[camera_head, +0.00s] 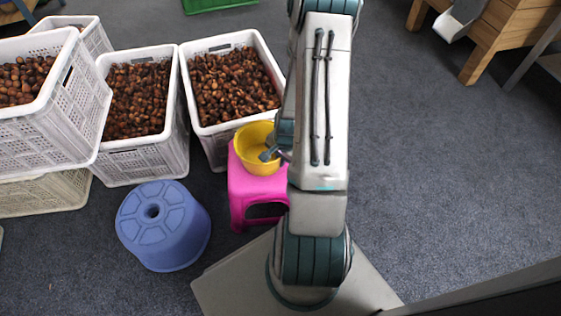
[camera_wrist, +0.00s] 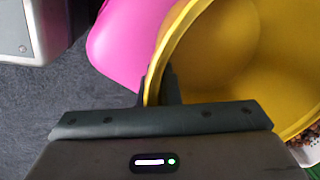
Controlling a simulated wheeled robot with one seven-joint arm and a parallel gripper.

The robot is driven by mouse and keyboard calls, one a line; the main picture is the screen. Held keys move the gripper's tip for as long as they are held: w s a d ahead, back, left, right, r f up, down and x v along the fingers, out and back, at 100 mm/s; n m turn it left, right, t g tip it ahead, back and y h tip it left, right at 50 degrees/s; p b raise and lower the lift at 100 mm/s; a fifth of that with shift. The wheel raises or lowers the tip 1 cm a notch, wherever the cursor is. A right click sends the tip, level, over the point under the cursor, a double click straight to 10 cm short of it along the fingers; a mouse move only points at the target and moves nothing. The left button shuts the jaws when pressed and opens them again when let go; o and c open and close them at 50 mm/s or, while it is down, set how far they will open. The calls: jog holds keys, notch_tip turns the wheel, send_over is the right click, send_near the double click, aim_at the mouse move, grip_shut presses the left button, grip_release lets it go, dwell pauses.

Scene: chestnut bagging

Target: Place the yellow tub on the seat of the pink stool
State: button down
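The yellow tub (camera_head: 252,138) is an open round bowl shape. In the head view it lies over the seat of the pink stool (camera_head: 253,187), and whether it touches the seat cannot be told. My gripper (camera_head: 270,154) is at the tub's right side, partly hidden by my arm. In the wrist view the tub (camera_wrist: 235,60) fills the upper right, with the pink stool (camera_wrist: 125,40) below and left of it. My gripper's fingers (camera_wrist: 160,88) stand on either side of the tub's rim, shut on it.
White crates of chestnuts (camera_head: 147,150) (camera_head: 219,133) stand behind and left of the stool. An upturned blue tub or stool (camera_head: 163,226) is on the floor to the left. A wooden table (camera_head: 497,38) is at the back right. The grey floor (camera_head: 430,180) on the right is clear.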

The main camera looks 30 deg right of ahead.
jog(key=c, duration=2.1)
grip_release()
jog(key=shift+f, duration=0.1)
jog(key=o, duration=0.5)
jog(key=shift+c, duration=0.2)
jog(key=shift+r, duration=0.2)
notch_tip(320, 180, up, 12)
jog(key=s+p, duration=0.2)
jog(key=p, duration=0.3)
jog(key=a+r+n, duration=0.8)
jog(key=a+r, duration=0.1)
jog(key=r, duration=0.4)
jog(key=s+a+r+n, duration=0.6)
jog(key=s+a+r, duration=0.1)
jog(key=r, duration=0.3)
jog(key=shift+s+a+n, duration=0.25)
jog(key=shift+a+n, duration=0.05)
jog(key=shift+a, duration=0.05)
